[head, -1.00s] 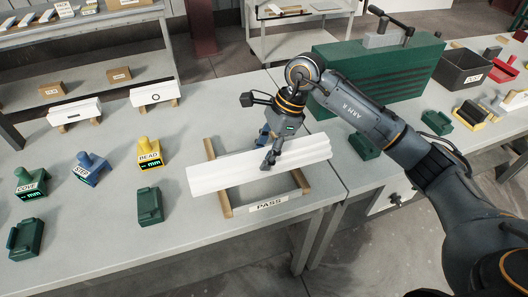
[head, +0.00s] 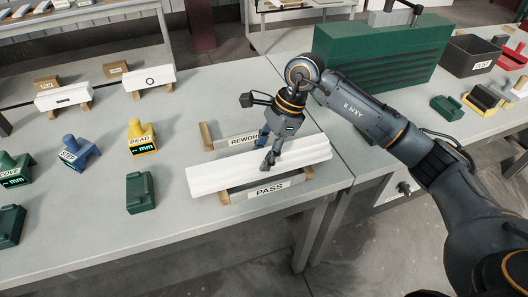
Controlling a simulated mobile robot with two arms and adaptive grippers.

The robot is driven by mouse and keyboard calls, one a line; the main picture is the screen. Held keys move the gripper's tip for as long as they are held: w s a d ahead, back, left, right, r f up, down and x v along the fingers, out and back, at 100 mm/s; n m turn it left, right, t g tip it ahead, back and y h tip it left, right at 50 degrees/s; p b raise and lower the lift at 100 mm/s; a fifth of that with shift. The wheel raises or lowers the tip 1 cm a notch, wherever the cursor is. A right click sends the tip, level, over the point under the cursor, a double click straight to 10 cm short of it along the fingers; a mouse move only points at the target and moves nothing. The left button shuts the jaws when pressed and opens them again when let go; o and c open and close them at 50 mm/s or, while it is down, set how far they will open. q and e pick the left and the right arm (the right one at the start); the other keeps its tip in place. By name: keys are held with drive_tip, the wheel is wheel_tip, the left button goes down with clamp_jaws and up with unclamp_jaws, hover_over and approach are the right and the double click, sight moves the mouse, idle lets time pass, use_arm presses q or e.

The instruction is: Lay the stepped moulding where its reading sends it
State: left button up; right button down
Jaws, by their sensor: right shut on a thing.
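The long white stepped moulding (head: 225,177) is held in my right gripper (head: 268,163), which is shut on it near its middle. It lies across the picture, just behind the PASS label (head: 268,189) and in front of the REWORK label (head: 243,140). Wooden rests show at its front edge (head: 225,197) and behind it (head: 207,136). Whether it touches the rests I cannot tell. The blue STEP gauge (head: 76,154) stands at left; its display shows only a dash and "mm". My left gripper is not in view.
The yellow BEAD gauge (head: 141,138) and green COVE gauge (head: 14,170) stand at left. Green blocks lie at left (head: 140,192) and right (head: 446,108). Two white pieces rest on wood behind the gauges. A green slotted case (head: 375,62) and DUST bin (head: 470,55) stand at back right.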

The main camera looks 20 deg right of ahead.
drive_tip(key=shift+f+b, duration=0.2)
drive_tip(key=shift+b, duration=0.1)
idle(0.4)
drive_tip(key=c, duration=0.7)
unclamp_jaws()
drive_tip(key=o, duration=0.3)
drive_tip(key=shift+f, duration=0.1)
drive_tip(key=shift+o, duration=0.2)
drive_tip(key=v, duration=1.2)
drive_tip(key=shift+s, duration=0.15)
